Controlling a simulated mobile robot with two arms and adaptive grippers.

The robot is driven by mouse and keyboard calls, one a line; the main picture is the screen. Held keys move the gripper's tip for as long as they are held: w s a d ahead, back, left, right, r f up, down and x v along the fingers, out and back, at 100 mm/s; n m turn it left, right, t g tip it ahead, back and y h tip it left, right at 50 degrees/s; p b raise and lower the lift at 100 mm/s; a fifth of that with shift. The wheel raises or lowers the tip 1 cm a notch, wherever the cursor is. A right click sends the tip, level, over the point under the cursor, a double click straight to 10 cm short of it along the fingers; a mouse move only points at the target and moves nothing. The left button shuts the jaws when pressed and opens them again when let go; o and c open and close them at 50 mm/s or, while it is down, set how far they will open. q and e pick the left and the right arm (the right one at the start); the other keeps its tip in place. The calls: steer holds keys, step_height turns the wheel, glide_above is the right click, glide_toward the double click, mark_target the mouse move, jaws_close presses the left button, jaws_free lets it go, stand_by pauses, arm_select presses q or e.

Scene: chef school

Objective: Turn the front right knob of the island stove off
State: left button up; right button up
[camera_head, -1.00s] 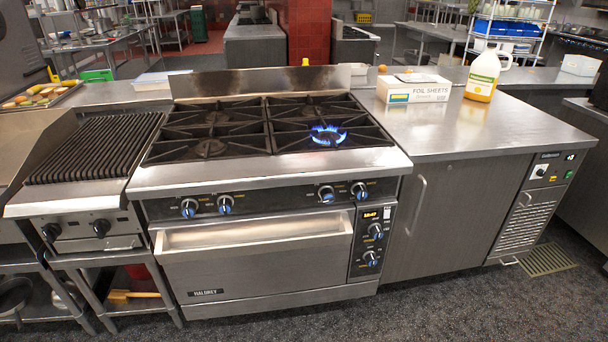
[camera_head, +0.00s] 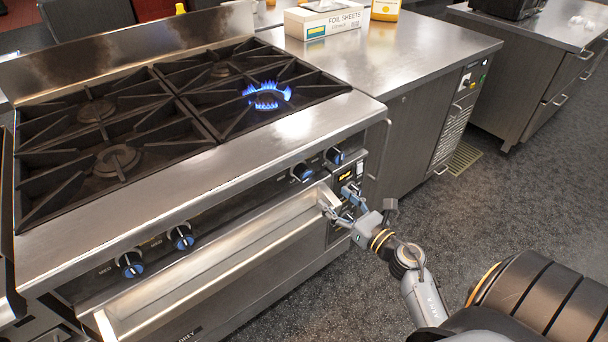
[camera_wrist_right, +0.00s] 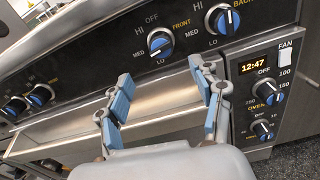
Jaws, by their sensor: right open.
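The island stove (camera_head: 215,170) has a blue flame (camera_head: 267,96) burning at its front right burner. The front right knob (camera_head: 302,172) is black with a blue face; in the right wrist view this knob (camera_wrist_right: 160,43) is labelled FRONT, with OFF, HI, MED and LO around it. The knob labelled BACK (camera_wrist_right: 221,18) is to its right. My right gripper (camera_head: 338,203) is by the right end of the oven handle, below the knobs. In the right wrist view its blue-padded fingers (camera_wrist_right: 160,75) are apart and empty, just below the FRONT knob. My left gripper is out of view.
The oven handle (camera_head: 225,260) juts out under the knob row. The oven panel (camera_wrist_right: 262,95) with its display and two knobs is on the right. Two more burner knobs (camera_head: 180,236) are at left. A foil sheets box (camera_head: 323,20) stands on the counter.

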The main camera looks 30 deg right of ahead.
mark_target(309, 177)
steer(key=w, duration=0.4)
steer(key=w+p, duration=0.1)
steer(key=w, duration=0.3)
steer(key=w+a, duration=0.1)
steer(key=w, duration=0.4)
steer(key=shift+w+p, duration=0.1)
steer(key=shift+p, duration=0.2)
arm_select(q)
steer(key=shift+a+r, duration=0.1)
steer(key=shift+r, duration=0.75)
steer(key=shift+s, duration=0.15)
arm_select(e)
steer(key=c, duration=1.2)
